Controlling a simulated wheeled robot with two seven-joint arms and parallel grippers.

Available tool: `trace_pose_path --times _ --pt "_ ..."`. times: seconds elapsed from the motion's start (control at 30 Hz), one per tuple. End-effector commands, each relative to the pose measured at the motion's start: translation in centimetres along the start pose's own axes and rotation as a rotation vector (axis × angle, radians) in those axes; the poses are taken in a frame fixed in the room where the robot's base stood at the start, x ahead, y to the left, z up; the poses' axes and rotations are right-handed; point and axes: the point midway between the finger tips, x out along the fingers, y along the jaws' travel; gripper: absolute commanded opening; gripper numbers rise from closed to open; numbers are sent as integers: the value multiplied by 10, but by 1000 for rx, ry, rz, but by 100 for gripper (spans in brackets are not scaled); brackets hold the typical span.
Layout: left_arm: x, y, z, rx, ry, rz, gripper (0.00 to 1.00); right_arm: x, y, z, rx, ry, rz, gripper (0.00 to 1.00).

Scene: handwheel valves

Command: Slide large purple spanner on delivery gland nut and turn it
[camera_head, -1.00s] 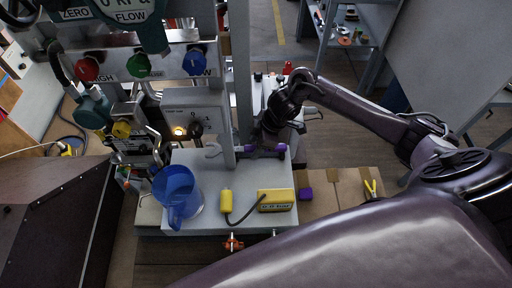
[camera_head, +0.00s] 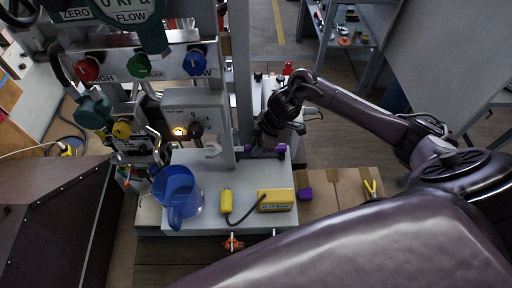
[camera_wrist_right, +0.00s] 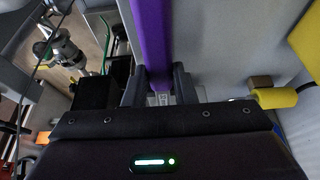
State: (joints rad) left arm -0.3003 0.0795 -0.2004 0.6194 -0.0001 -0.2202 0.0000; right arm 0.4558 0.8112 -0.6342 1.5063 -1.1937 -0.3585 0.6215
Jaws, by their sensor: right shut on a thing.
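My right gripper (camera_head: 266,146) is shut on the purple spanner (camera_head: 281,148), just right of the grey upright post. In the right wrist view the spanner's purple shaft (camera_wrist_right: 153,40) runs from between the fingers (camera_wrist_right: 158,88) up and out of the top of the picture. In the head view purple shows on both sides of the fingers. A pale open-ended hook shape (camera_head: 212,150) lies left of the post; I cannot tell whether it is the spanner's head. I cannot make out the delivery gland nut or whether the spanner touches it. My left gripper is not in view.
A blue jug (camera_head: 178,192), a yellow probe (camera_head: 226,202) and a yellow meter box (camera_head: 275,201) stand on the grey bench top (camera_head: 240,175). A purple block (camera_head: 305,194) sits to its right. Red, green and blue knobs (camera_head: 140,66) line the panel above.

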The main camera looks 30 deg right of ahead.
Motion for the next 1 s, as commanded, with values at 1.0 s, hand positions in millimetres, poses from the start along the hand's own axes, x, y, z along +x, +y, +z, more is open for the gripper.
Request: trace_pose_path --times 1.0 --pt "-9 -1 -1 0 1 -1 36 -160 2 -66 -4 1 7 0"
